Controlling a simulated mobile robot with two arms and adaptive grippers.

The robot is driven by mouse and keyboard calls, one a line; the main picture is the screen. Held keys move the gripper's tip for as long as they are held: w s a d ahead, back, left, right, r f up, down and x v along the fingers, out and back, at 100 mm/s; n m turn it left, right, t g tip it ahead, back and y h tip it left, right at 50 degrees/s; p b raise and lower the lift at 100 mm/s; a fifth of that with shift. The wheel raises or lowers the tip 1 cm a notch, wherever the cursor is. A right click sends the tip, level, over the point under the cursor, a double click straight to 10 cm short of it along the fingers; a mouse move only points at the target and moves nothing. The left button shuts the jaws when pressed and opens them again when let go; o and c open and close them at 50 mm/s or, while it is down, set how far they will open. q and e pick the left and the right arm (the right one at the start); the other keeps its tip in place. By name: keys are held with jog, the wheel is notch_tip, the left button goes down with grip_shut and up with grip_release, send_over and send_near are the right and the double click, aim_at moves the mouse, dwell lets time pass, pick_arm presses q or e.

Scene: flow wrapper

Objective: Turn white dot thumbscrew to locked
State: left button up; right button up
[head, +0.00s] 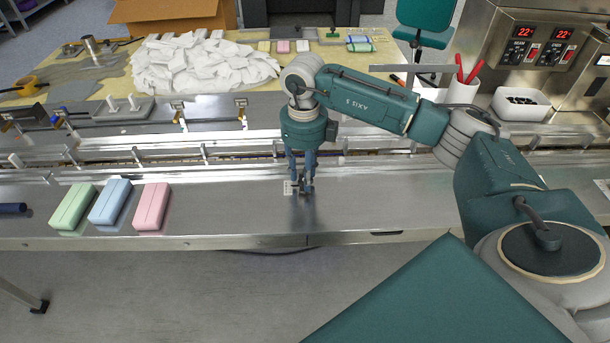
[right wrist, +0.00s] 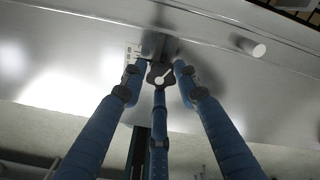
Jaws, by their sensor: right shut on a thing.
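The white dot thumbscrew (right wrist: 154,71) is a small dark lobed knob with a white mark on its face, in the upper middle of the right wrist view. It sits at the machine's front metal ledge beside a small pale label plate (head: 290,187). My right gripper (head: 303,184) points down over it, with its blue fingers closed around the knob; the right wrist view shows the fingertips (right wrist: 160,77) on its sides. In the head view the fingers mostly hide the knob. The label's markings are too small to read. My left gripper is out of view.
Green (head: 76,206), blue (head: 110,202) and pink (head: 151,208) wrapped bars lie on the ledge to the left. A conveyor channel runs behind the ledge. A pale peg (right wrist: 251,47) stands beyond the knob in the wrist view. The ledge right of the gripper is mostly clear.

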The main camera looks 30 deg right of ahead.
jog(key=m, duration=0.5)
jog(key=shift+w+d+r+m+b, duration=0.15)
jog(key=shift+w+r+m+b, duration=0.15)
jog(key=shift+w+m, duration=0.1)
jog(key=m, duration=0.6)
jog(key=shift+d, duration=0.2)
jog(key=shift+s+m, duration=0.1)
jog(key=shift+m, duration=0.2)
jog(key=o, duration=1.1)
jog(key=shift+d, duration=0.1)
jog(key=shift+s+f, duration=0.1)
jog(key=shift+f, duration=0.1)
notch_tip(320, 180, up, 12)
jog(key=shift+s, duration=0.1)
